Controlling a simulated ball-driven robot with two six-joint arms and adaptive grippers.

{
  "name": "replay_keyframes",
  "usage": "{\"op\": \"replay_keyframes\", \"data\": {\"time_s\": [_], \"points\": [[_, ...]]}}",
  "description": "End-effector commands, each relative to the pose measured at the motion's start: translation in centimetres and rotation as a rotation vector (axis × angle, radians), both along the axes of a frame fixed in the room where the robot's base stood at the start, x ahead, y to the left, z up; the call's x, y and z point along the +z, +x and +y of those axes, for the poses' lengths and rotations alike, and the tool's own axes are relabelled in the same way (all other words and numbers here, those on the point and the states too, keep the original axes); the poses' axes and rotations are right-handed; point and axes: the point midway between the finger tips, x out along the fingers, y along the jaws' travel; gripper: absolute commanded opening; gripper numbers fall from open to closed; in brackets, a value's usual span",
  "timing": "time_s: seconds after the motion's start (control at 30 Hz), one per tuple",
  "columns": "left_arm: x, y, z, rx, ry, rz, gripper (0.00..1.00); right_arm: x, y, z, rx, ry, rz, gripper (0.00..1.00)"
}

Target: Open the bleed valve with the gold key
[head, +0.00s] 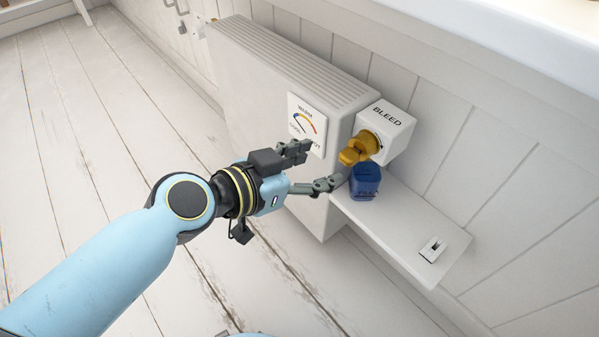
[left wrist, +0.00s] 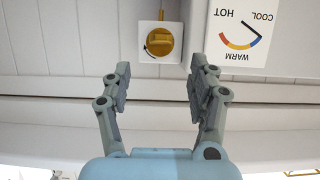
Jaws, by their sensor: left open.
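The gold key (head: 357,151) sits at the front face of the white valve block (head: 397,124) marked BLEED, its flat grip sticking out. In the left wrist view the key (left wrist: 160,40) shows face-on against the block (left wrist: 145,56), with a black curved arrow beside it. My left gripper (head: 319,165) is open and empty, its fingers pointing toward the key. In the left wrist view the gripper (left wrist: 160,67) has its fingertips on either side of the key's line, apart from it. My right gripper is out of view.
A small switch (head: 433,249) is near the shelf's end. The white radiator (head: 260,110) carries a gauge card (head: 305,124) left of the valve. The plank floor (head: 80,120) at left is clear.

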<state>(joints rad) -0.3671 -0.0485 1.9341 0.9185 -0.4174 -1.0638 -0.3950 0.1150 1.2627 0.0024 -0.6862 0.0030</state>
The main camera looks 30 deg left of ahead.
Motion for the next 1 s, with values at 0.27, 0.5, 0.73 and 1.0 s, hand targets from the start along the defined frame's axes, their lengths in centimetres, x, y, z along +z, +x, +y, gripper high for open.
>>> {"op": "replay_keyframes", "data": {"time_s": [0.27,0.5,0.73,1.0], "points": [[-2.2,4.7,-1.7,0.001,-0.001,0.000,0.60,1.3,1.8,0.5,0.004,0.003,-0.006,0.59],[-3.1,6.7,-2.4,0.001,0.000,0.002,0.60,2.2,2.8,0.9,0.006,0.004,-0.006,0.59],[-3.2,7.0,-2.5,0.001,0.001,0.002,0.60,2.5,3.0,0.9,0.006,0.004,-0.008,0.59],[-3.2,6.9,-2.5,0.001,0.001,0.002,0.36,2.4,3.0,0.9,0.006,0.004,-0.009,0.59]]}}
